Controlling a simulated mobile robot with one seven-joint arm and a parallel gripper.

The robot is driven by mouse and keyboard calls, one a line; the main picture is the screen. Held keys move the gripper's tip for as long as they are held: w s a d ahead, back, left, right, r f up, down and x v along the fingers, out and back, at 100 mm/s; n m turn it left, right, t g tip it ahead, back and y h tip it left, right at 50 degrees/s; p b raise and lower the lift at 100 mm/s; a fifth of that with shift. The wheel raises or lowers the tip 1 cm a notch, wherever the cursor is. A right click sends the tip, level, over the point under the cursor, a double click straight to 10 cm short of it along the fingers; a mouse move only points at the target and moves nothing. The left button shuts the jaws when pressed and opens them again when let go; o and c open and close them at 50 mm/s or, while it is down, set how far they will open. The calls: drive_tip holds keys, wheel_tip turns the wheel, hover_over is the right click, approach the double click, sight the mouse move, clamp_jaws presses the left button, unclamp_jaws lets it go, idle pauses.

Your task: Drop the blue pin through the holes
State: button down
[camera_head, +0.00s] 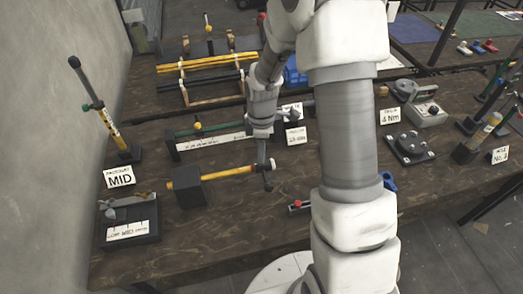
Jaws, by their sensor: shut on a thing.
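My gripper (264,172) reaches down to the right part of a yellow bar (225,173). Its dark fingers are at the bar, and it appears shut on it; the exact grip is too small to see. The bar runs nearly level from a black block (188,187) at its left to a pale knob at its right end. A blue part (389,181) shows at the right edge of my arm, partly hidden by it; I cannot tell whether it is the blue pin. No holes can be made out clearly.
A slanted lever post (102,115) stands behind a MID sign (119,178) at the left. A dark plate with knobs (409,148) is right of my arm. My arm hides the table's middle.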

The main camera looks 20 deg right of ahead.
drive_tip(key=shift+f+b, duration=0.7)
drive_tip(key=shift+f, duration=0.3)
drive_tip(key=c, duration=0.6)
unclamp_jaws()
drive_tip(key=shift+c, duration=0.2)
drive_tip(key=shift+r, duration=0.1)
wheel_tip(320, 180, up, 17)
drive_tip(key=shift+r+p, duration=0.2)
drive_tip(key=shift+p, duration=0.25)
drive_tip(key=s+r+m+t, duration=0.2)
drive_tip(key=s+r+m, duration=0.3)
drive_tip(key=s, duration=0.5)
drive_tip(key=s+r+m+t, duration=0.3)
drive_tip(key=s+r+m, duration=0.2)
drive_tip(key=s+m, duration=0.5)
drive_tip(key=shift+s+r+t, duration=0.25)
drive_tip(key=shift+r+t, duration=0.05)
